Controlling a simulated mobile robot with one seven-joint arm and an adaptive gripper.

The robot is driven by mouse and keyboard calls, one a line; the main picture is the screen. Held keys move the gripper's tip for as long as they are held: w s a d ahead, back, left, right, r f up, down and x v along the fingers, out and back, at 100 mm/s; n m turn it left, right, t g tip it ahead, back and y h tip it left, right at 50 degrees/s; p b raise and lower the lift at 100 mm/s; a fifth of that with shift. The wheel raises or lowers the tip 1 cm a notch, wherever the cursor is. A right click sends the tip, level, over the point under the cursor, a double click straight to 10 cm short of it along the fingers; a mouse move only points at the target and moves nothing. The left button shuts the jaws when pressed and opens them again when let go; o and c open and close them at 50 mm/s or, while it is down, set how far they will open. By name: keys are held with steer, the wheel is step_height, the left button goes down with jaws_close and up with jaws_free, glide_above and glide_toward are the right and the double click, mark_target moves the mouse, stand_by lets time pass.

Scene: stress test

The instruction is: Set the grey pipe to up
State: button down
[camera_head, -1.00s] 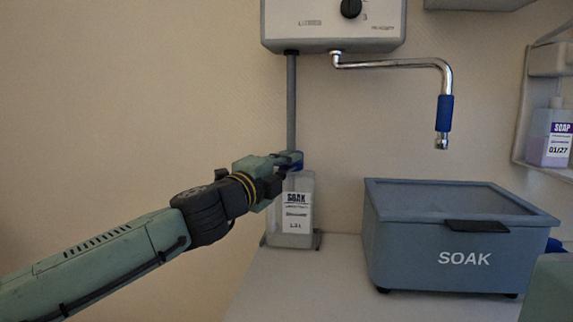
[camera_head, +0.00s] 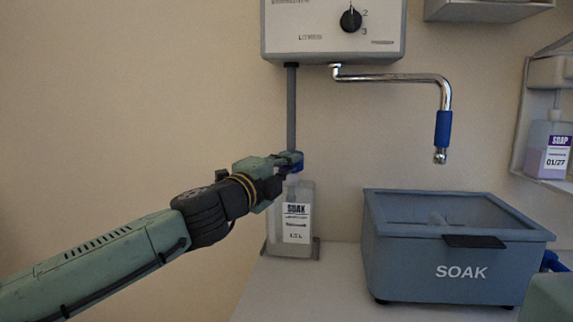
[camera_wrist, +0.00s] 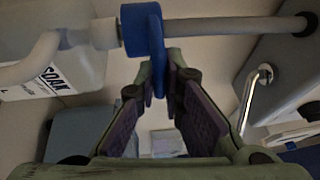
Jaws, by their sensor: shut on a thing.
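The grey pipe (camera_head: 291,105) stands upright under the white wall unit (camera_head: 315,45), above the soak bottle (camera_head: 291,248). In the wrist view the pipe (camera_wrist: 232,28) runs across the top from a dark socket to a blue collar (camera_wrist: 142,30). My gripper (camera_head: 292,160) is at the pipe's lower end, just above the bottle. In the wrist view my gripper (camera_wrist: 160,68) is shut on the blue collar's tab, which sits between the fingertips. A white fitting (camera_wrist: 104,33) is on the collar's other side. My gripper partly hides the collar in the head view.
A chrome spout (camera_head: 400,77) with a blue sleeve hangs to the right of the pipe. A blue-grey SOAK box (camera_head: 405,265) stands on the counter (camera_head: 300,300) below it. A soap bottle (camera_head: 548,150) is on a shelf at the far right. The wall left of the pipe is bare.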

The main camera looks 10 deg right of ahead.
step_height(320, 180, up, 11)
steer(key=p, duration=1)
steer(key=shift+r, duration=0.1)
steer(key=c, duration=1.9)
jaws_free()
steer(key=shift+o, duration=1.1)
steer(key=v, duration=1.2)
